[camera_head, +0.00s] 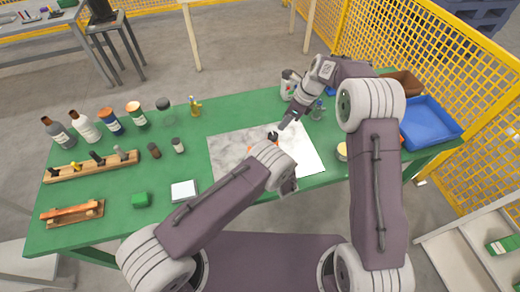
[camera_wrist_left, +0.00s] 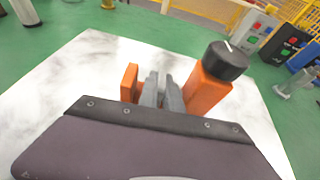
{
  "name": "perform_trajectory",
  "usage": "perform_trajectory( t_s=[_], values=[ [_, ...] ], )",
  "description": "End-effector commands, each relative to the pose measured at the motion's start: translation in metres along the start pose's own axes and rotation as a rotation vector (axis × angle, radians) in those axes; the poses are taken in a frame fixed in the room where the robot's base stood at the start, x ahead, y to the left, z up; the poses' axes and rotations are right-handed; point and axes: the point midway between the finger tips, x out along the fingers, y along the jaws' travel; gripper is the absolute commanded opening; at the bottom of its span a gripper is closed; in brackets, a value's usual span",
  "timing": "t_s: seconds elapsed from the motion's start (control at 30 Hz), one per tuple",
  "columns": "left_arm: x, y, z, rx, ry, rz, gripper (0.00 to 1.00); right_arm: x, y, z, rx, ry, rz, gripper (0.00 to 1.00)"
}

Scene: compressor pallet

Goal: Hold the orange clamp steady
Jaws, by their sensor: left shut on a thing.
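The orange clamp (camera_wrist_left: 207,92) with a black knob stands over a white marbled sheet (camera_wrist_left: 75,80) in the left wrist view. My left gripper (camera_wrist_left: 160,92) has its grey fingers close together on the clamp's middle, between its two orange ends. In the head view my left wrist covers most of the clamp; its black knob (camera_head: 273,135) shows past the wrist. My right gripper (camera_head: 285,121) is over the sheet's far side, a little beyond the knob. Its fingertips are too small to tell whether they are open.
The green table (camera_head: 110,180) has bottles along the left and a wooden rack (camera_head: 95,165) of small items. A green block (camera_head: 140,199) and a white square (camera_head: 184,190) lie at the front. A blue tray (camera_head: 430,122) is at the right. Yellow fencing stands behind.

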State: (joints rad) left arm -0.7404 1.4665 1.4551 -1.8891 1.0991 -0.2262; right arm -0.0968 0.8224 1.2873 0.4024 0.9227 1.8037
Motion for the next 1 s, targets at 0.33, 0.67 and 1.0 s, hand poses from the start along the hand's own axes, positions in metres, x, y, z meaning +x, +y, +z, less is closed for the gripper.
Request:
perform_trajectory(
  t_s=[0.33, 0.67, 1.0],
  values=[
    [0.000, 0.000, 0.000, 0.000, 0.000, 0.000, 0.00, 0.000, 0.000, 0.000, -0.003, 0.000, 0.000, 0.50],
    [0.000, 0.000, 0.000, 0.000, 0.000, 0.000, 0.00, -0.022, 0.008, -0.003, -0.770, 0.036, 0.091, 0.59],
    [0.000, 0.000, 0.000, 0.000, -0.001, 0.000, 0.00, -0.051, -0.011, 0.015, -2.074, 0.137, 0.319, 0.59]
  ],
)
